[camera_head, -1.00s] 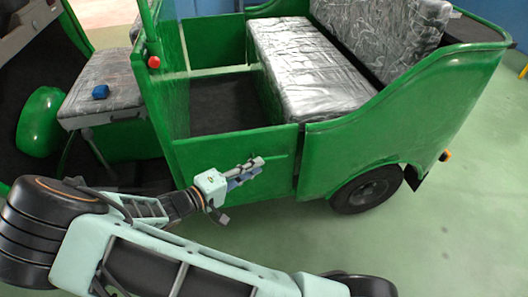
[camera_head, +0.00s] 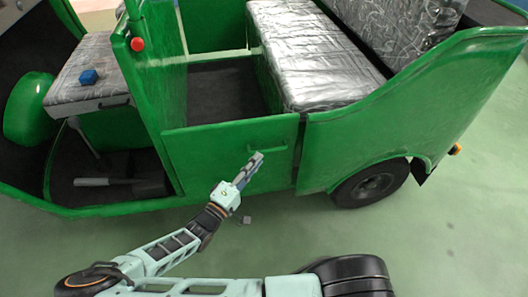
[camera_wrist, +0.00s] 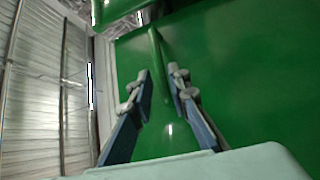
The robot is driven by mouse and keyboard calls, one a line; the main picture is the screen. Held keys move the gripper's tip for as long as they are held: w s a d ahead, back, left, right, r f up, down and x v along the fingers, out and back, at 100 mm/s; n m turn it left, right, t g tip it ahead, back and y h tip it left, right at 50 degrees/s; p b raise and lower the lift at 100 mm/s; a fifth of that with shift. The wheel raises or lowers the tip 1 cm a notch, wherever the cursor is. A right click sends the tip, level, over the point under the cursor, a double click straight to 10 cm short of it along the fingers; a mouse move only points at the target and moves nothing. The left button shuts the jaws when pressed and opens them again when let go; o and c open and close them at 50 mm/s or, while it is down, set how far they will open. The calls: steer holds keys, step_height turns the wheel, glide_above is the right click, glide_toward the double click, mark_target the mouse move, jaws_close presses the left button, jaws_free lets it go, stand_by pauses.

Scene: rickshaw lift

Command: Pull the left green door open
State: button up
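The green door (camera_head: 205,160) is a low panel on the rickshaw's near side and looks closed. Its green bar handle (camera_head: 268,148) sits near the top, toward the panel's right end. My gripper (camera_head: 257,157) is in front of the door, just below and left of the handle. In the wrist view my gripper (camera_wrist: 159,74) is open, with two blue-grey fingers. There the handle (camera_wrist: 157,45) stands upright in the picture and lines up with the gap between the fingertips. I cannot tell whether the fingers touch it.
The rickshaw's rear side panel (camera_head: 390,115) and rear wheel (camera_head: 370,184) are right of the door. A silver bench (camera_head: 310,65) is inside. A blue block (camera_head: 88,76) lies on the front seat (camera_head: 68,90).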

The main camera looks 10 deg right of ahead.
mark_target(264, 150)
steer(key=x, duration=0.5)
jaws_close()
